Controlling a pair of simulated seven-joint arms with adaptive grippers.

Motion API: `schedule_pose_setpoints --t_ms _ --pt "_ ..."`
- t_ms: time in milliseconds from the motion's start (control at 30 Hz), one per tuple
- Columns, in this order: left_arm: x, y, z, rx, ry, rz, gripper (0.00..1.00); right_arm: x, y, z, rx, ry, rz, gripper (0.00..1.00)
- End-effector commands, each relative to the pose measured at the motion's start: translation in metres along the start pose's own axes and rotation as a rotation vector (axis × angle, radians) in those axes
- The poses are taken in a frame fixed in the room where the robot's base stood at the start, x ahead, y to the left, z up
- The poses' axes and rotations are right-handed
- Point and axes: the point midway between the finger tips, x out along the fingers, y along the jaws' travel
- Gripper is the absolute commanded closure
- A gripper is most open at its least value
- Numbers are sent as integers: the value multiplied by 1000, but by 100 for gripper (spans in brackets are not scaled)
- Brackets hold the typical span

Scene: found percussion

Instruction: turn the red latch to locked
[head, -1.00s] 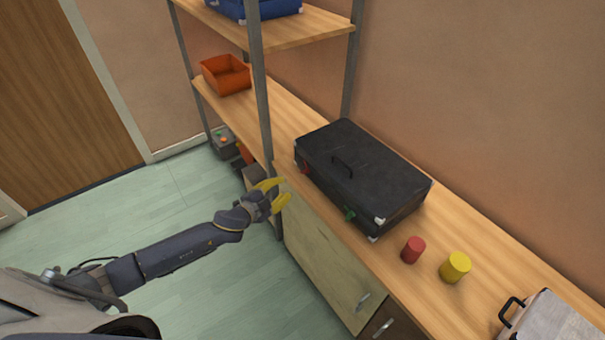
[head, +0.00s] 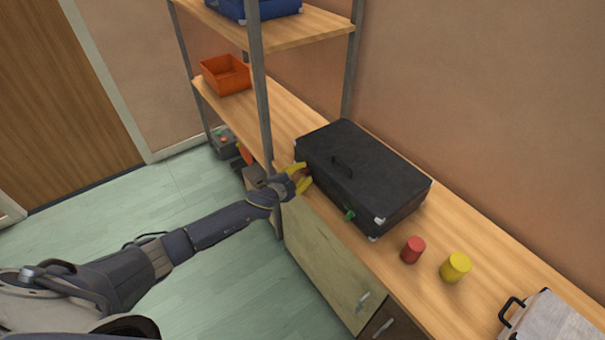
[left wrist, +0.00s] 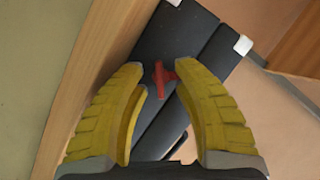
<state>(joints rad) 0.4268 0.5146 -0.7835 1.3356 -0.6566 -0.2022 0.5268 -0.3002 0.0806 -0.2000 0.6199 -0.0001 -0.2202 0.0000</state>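A black case (head: 362,178) lies on the wooden shelf against the wall. Its red latch (left wrist: 162,78) shows in the left wrist view on the case's front face, between and just beyond my yellow fingertips. In the head view my gripper hides the red latch. A green latch (head: 349,215) is on the same front face, nearer the right end. My left gripper (head: 302,178) is at the left end of the case front, its fingers apart; in the left wrist view the open fingers (left wrist: 160,85) stand on either side of the latch. My right gripper is not in view.
A red cylinder (head: 413,250) and a yellow cylinder (head: 456,267) stand on the shelf right of the case. A light case (head: 550,318) is at lower right. A grey upright post (head: 260,90) rises close behind my gripper. An orange bin (head: 226,75) sits further left.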

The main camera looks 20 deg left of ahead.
Motion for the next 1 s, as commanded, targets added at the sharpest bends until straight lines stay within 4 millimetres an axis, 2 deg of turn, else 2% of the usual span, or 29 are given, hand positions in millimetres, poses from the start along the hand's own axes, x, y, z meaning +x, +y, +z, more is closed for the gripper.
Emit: schedule_pose_setpoints --t_ms 333,600,1000 --pt "1 0 0 0 0 0 69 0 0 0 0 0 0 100" --pt "1 0 0 0 0 0 100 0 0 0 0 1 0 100" --pt "1 0 0 10 -1 -5 100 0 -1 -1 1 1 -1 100"
